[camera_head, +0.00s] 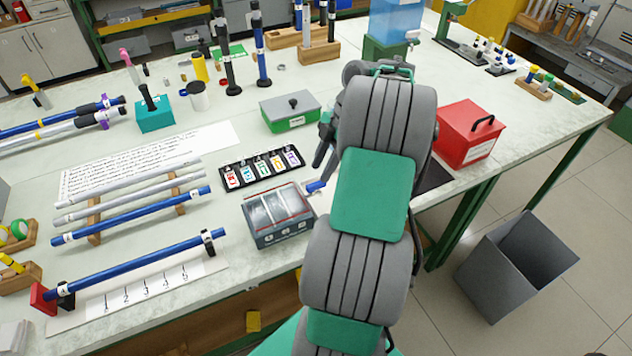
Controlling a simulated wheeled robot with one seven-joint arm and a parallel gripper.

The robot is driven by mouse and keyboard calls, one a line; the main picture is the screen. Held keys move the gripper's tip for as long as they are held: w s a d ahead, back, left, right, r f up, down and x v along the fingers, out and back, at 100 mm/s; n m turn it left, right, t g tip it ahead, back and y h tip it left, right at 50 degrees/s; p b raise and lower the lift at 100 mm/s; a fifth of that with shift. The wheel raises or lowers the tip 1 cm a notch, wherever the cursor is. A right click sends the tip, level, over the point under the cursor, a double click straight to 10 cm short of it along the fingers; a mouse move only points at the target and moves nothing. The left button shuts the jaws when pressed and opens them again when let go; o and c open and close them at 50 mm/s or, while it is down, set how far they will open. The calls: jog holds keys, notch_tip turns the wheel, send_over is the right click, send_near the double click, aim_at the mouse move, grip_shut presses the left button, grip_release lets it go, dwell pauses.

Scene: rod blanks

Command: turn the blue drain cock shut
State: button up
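A small blue lever (316,187) sticks out at the right end of a grey three-compartment box (282,233) on the bench. It looks like the blue drain cock, but its fitting is too small to make out, and I cannot tell how far it is turned. My gripper (324,148) shows only as a dark finger-like part beyond the left side of my arm, apart from the lever and above it in the picture. My arm hides the rest of it, so I cannot see whether it is open or holds anything.
A red box (468,134) is right of my arm. A blue water container (394,18) with a pale tap stands behind. A grey bin (515,265) is on the floor.

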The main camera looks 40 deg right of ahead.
aim_at(314, 183)
jog(key=x, duration=0.5)
jog(key=shift+c, duration=0.3)
grip_shut()
